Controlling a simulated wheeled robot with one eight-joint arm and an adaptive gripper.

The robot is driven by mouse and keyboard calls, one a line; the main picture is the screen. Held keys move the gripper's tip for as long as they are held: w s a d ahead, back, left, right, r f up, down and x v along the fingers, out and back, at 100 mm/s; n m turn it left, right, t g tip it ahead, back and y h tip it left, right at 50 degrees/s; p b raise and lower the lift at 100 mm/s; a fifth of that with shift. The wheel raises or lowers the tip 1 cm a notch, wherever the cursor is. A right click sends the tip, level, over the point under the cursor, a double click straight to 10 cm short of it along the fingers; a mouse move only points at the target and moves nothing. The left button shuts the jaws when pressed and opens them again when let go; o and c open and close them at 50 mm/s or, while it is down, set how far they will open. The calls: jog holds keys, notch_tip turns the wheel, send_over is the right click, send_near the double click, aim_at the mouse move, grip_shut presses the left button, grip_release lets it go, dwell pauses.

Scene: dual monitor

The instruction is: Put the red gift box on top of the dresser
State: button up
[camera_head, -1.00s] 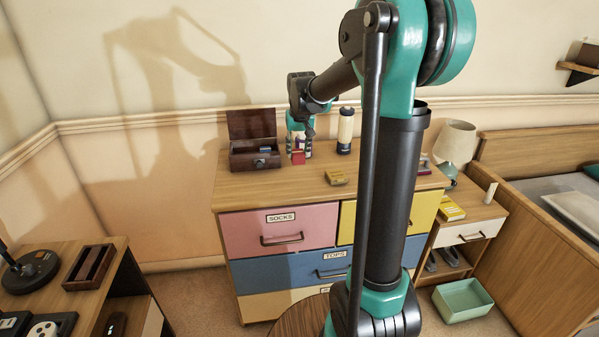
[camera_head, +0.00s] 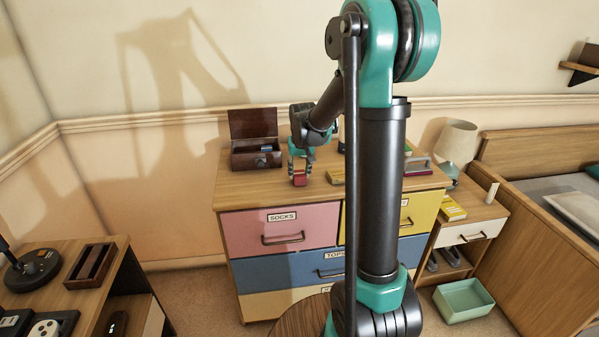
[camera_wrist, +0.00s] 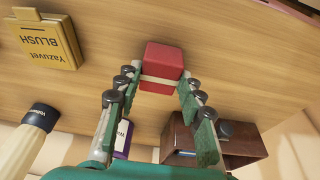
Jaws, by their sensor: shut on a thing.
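The red gift box (camera_head: 300,179) is a small red block with a pale band, seen in the wrist view (camera_wrist: 163,62) between my fingertips. My gripper (camera_head: 299,168) is shut on it, with one finger on each side. The gripper points down over the left-middle part of the dresser (camera_head: 245,192), whose top is pale wood above pink, yellow and blue drawers. The box is over or on this top, toward the front edge. I cannot tell whether its underside touches the wood.
An open dark wooden box (camera_head: 250,160) stands at the back left of the dresser. A yellow blush box (camera_wrist: 48,40) lies to the right of my gripper in the head view. A dark-capped bottle (camera_wrist: 30,130) stands nearby. The dresser's front left top is clear.

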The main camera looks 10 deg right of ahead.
jog(key=o, duration=1)
jog(key=shift+o, duration=0.2)
jog(key=v, duration=1.2)
jog(key=s+d+f, duration=0.1)
jog(key=s+f, duration=0.4)
jog(key=s, duration=0.3)
jog(key=s+d+f, duration=0.1)
jog(key=s+f, duration=0.5)
jog(key=s, duration=0.3)
jog(key=s+d+f+t, duration=0.1)
jog(key=s+d+f, duration=0.1)
jog(key=s+f, duration=0.3)
jog(key=s, duration=0.4)
jog(key=shift+f, duration=0.3)
jog(key=shift+s, duration=0.15)
